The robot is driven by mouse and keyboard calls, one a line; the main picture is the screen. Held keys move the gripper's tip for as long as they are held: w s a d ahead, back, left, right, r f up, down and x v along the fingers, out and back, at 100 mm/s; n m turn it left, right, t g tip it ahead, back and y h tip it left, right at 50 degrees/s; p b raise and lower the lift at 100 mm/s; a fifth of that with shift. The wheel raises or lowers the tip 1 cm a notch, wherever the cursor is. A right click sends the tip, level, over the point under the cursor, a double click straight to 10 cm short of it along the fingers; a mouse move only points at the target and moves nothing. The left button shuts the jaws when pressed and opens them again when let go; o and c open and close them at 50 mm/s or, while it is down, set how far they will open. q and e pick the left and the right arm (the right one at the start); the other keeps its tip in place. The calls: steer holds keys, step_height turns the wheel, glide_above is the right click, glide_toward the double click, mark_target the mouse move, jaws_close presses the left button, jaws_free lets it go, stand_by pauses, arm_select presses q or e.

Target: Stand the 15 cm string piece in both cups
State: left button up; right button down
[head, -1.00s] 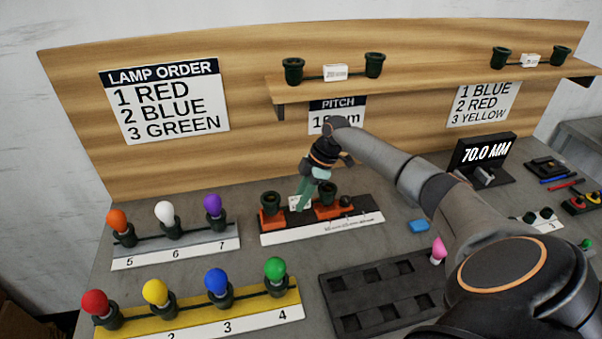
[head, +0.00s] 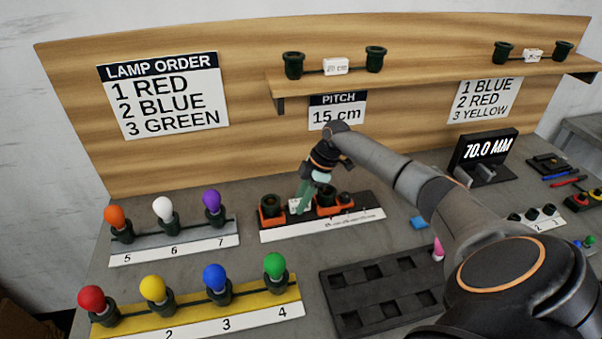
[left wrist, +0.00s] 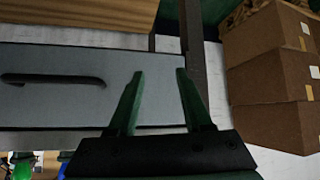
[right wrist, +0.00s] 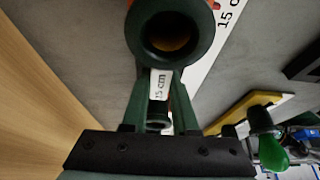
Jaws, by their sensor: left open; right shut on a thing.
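The 15 cm string piece has two dark green sockets, the left one (head: 270,201) and the right one (head: 326,192), with a white tag (head: 295,206) between them. My right gripper (head: 302,209) is shut on its middle, by the tag, which reads 15 cm in the right wrist view (right wrist: 160,86). The sockets stand upright at the two orange cups, the left cup (head: 272,220) and the right cup (head: 327,209), and appear low in them. Whether they are fully seated I cannot tell. My left gripper (left wrist: 158,76) is open and empty, away from the fixture.
A shelf (head: 430,78) with more string pieces is behind my right arm. A grey lamp rail (head: 190,239) stands left of the fixture, a yellow one (head: 250,310) in front. A black tray (head: 375,275) lies front right. Boxes (left wrist: 265,75) show in the left wrist view.

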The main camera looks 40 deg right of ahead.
steer(key=c, duration=0.6)
jaws_free()
steer(key=shift+r, duration=0.1)
steer(key=v, duration=1.2)
steer(key=shift+s+d+r, duration=0.1)
steer(key=shift+r, duration=0.05)
steer(key=shift+p, duration=0.3)
